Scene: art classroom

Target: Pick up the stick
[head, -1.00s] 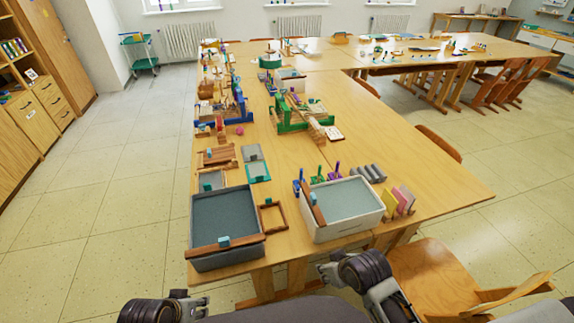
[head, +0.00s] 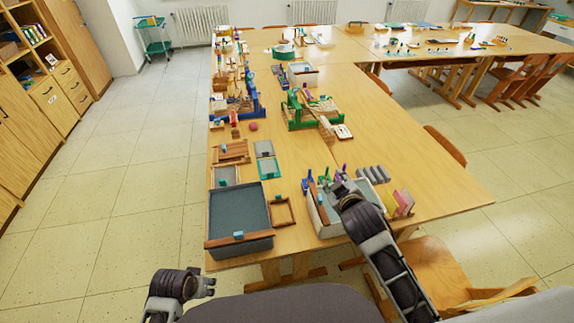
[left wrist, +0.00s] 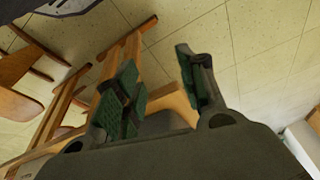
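Two brown wooden sticks show in the head view. One stick (head: 222,242) lies along the front rim of the dark grey tray (head: 254,247), with a small blue block on it. The other stick (head: 316,199) lies along the left side of the white-walled tray (head: 328,231). I cannot tell which stick is meant. My right gripper (head: 338,186) is over the white-walled tray, just right of its stick; its fingers are too small to read. My left gripper (head: 209,286) is in front of the table, below the dark tray. In the left wrist view it (left wrist: 160,88) is open and empty.
Small coloured tools (head: 325,178), grey cylinders (head: 373,174) and upright coloured boards (head: 403,203) stand near my right gripper. A chair (head: 432,265) is at the front right.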

